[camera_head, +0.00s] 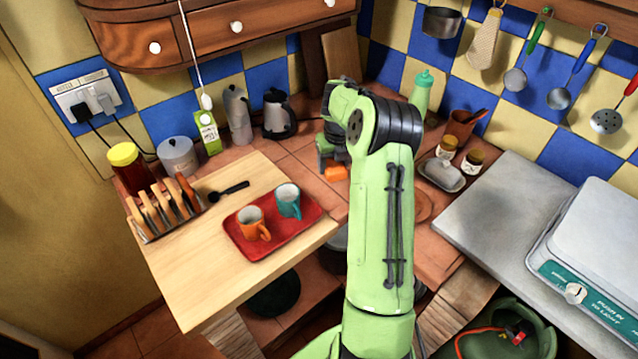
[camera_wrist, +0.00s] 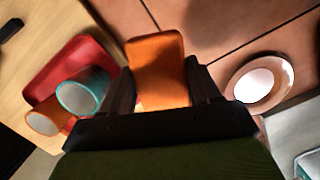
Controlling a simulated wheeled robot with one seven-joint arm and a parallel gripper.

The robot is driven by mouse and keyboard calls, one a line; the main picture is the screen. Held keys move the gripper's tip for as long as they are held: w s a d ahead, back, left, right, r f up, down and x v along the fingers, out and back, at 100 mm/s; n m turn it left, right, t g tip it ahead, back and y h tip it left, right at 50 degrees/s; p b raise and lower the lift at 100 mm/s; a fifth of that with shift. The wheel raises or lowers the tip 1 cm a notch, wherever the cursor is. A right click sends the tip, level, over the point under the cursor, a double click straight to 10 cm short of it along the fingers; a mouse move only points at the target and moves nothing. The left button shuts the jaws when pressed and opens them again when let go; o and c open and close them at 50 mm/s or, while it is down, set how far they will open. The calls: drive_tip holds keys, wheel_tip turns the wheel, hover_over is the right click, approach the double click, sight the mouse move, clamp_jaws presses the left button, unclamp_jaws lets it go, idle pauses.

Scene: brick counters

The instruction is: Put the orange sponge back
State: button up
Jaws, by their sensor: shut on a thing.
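The orange sponge (camera_wrist: 158,68) is between the two fingers of my gripper (camera_wrist: 160,92) in the wrist view, and the gripper is shut on it. In the head view the orange sponge (camera_head: 336,173) shows just below my gripper (camera_head: 332,160), over the brick-tiled counter at the back. My arm hides part of the gripper there. Whether the sponge touches the tiles cannot be told.
A red tray (camera_head: 283,238) with an orange mug (camera_head: 252,224) and a teal mug (camera_head: 288,201) stands on the wooden board left of my gripper. A round dish (camera_wrist: 262,82) lies to the right in the wrist view. A coffee pot (camera_head: 279,114) stands behind.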

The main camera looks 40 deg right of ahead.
sight(332, 193)
wheel_tip(332, 193, down, 10)
drive_tip(key=shift+r+b, duration=0.1)
drive_tip(key=shift+b, duration=0.35)
drive_tip(key=o, duration=1)
